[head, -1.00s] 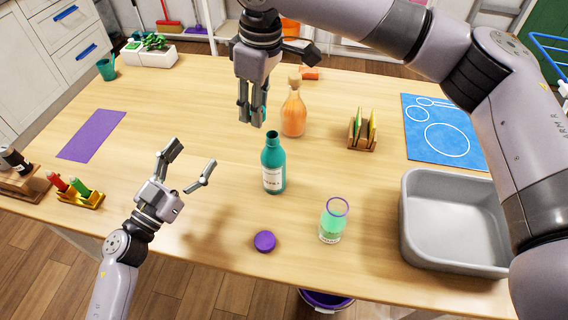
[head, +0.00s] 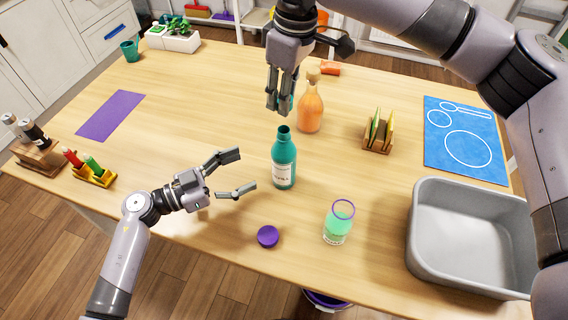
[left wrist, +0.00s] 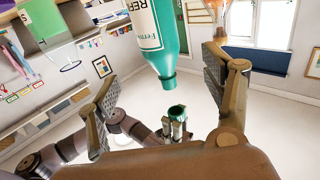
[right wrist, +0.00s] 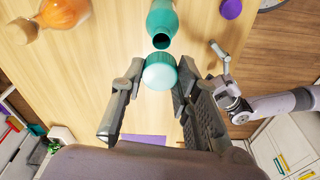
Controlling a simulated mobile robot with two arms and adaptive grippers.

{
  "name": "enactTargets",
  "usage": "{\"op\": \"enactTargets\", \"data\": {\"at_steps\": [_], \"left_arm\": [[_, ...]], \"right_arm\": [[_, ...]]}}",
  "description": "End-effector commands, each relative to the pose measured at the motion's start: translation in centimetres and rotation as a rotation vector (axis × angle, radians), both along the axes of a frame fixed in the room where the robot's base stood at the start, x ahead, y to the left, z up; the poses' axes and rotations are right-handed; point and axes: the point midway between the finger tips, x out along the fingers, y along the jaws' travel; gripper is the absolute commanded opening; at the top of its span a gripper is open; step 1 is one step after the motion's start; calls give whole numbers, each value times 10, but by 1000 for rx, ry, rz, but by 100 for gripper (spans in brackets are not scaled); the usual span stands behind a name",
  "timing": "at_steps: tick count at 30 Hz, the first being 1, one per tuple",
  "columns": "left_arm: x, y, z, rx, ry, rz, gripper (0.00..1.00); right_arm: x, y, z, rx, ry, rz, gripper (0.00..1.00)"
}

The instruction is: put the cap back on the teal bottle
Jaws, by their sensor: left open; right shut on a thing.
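The teal bottle (head: 284,163) stands upright and uncapped near the middle of the table, with a white label. It also shows in the left wrist view (left wrist: 156,30) between the fingers, and its open mouth shows in the right wrist view (right wrist: 161,30). My right gripper (head: 279,105) is shut on the teal cap (right wrist: 159,72), above and slightly behind the bottle; cap and bottle are apart. The cap also shows in the left wrist view (left wrist: 177,111). My left gripper (head: 243,173) is open and empty, its fingers left of the bottle and pointing towards it, not touching.
An orange corked bottle (head: 310,112) stands just behind. A wooden rack (head: 377,136), blue mat (head: 463,148) and grey basin (head: 420,228) are right. The table's left middle is clear.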

Motion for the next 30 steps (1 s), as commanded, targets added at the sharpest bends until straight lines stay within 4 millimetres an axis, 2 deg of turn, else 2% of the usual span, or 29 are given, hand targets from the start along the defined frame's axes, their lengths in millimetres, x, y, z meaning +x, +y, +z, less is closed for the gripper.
{"op": "enactTargets", "data": {"at_steps": [12,18,24,30], "left_arm": [[34,-66,2,-6,-2,0,74],[46,-91,1,-3,0,-1,74],[52,-101,1,-1,-2,0,74],[52,-102,1,0,-1,0,74]], "right_arm": [[0,0,0,0,0,0,20],[0,0,0,0,0,0,20],[0,0,0,0,0,0,20],[0,0,0,0,0,0,20]]}}
